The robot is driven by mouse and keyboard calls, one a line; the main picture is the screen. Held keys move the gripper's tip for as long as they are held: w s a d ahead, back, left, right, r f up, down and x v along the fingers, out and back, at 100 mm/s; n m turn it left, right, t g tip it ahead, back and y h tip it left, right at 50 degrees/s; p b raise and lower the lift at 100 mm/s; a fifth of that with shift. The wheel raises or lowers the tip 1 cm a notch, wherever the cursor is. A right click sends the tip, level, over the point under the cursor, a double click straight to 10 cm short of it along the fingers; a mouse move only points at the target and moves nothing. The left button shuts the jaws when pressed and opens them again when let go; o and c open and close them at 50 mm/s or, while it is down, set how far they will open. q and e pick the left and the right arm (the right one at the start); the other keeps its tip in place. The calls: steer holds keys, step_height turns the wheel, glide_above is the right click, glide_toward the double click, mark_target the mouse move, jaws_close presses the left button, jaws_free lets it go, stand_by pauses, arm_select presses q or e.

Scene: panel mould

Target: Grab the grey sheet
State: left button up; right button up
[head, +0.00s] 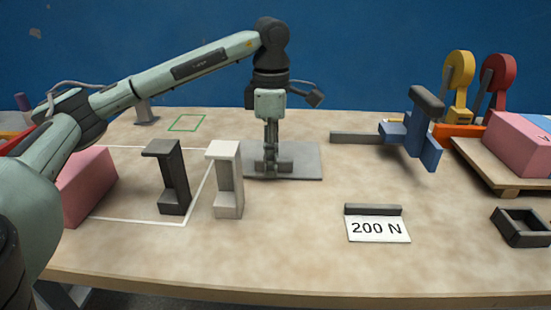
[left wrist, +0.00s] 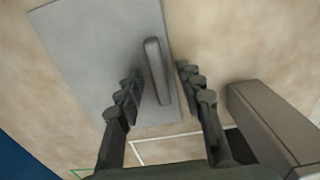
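The grey sheet (head: 308,172) lies flat on the table, a little right of the white outline. A raised bar-shaped handle stands on it, partly hidden behind my fingers in the head view and plain in the left wrist view (left wrist: 157,70). My left gripper (head: 270,166) points down over the sheet. In the left wrist view its fingers (left wrist: 158,78) are apart, one on each side of the handle, with gaps between. The sheet (left wrist: 95,50) also shows there. My right gripper is not in view.
A white bracket (head: 225,180) and a black bracket (head: 174,178) stand close on the left. A pink block (head: 87,187) is farther left. A blue clamp-like tool (head: 410,140) is to the right. A 200 N card (head: 377,228) lies in front. The table between is clear.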

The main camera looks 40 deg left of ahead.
arm_select(q)
jaws_close()
steer(key=shift+r, duration=0.1)
